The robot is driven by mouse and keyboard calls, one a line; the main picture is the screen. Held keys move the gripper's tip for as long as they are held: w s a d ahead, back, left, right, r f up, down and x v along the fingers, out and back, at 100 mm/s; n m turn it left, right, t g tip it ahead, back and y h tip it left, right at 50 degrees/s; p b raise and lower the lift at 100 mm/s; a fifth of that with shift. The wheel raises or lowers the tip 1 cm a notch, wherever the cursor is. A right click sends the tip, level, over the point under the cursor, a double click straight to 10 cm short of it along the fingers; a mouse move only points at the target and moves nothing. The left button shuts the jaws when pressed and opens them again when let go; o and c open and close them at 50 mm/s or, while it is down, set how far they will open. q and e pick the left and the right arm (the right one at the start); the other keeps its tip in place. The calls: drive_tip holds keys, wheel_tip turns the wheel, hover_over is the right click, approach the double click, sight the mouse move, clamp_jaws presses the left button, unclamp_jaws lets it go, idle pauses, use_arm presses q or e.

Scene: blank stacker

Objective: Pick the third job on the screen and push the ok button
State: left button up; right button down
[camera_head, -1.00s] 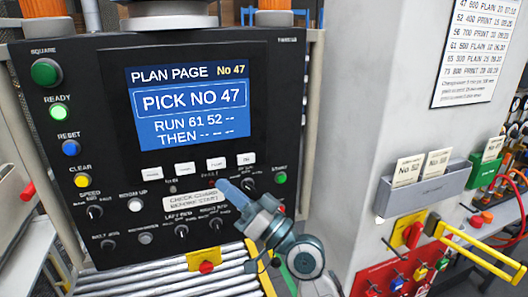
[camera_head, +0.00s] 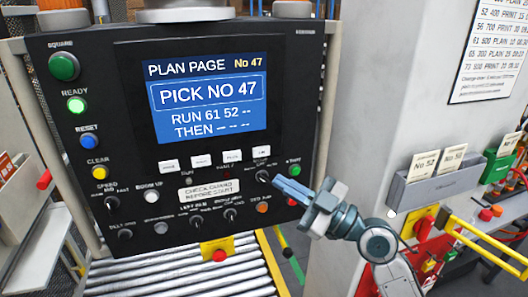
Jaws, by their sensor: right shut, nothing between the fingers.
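The screen (camera_head: 200,105) on the black control panel shows "PLAN PAGE No 47", a boxed "PICK NO 47", "RUN 61 52 --" and "THEN -- -- --". A row of white keys sits under it: first (camera_head: 168,166), second (camera_head: 200,160), third (camera_head: 231,156) and fourth (camera_head: 262,152). Their labels are too small to read surely. My right gripper (camera_head: 278,184) is shut and empty. Its blue tips point left, just below and right of the fourth key, in front of the panel by a black knob. I cannot tell whether they touch. My left gripper is out of view.
A green start button (camera_head: 296,170) is close above the right gripper's tips. A printed list (camera_head: 488,50) hangs at right above a grey card holder (camera_head: 430,187). Rollers (camera_head: 185,275) run below the panel.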

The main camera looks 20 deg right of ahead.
drive_tip(key=shift+w, duration=0.1)
approach(253, 151)
drive_tip(key=a+r, duration=0.2)
drive_tip(key=a, duration=0.1)
drive_tip(key=shift+w+a+f+b, duration=0.15)
drive_tip(key=shift+w+b, duration=0.3)
drive_tip(key=shift+w, duration=0.8)
idle(1.0)
drive_tip(key=shift+w+b, duration=0.4)
drive_tip(key=shift+b, duration=0.25)
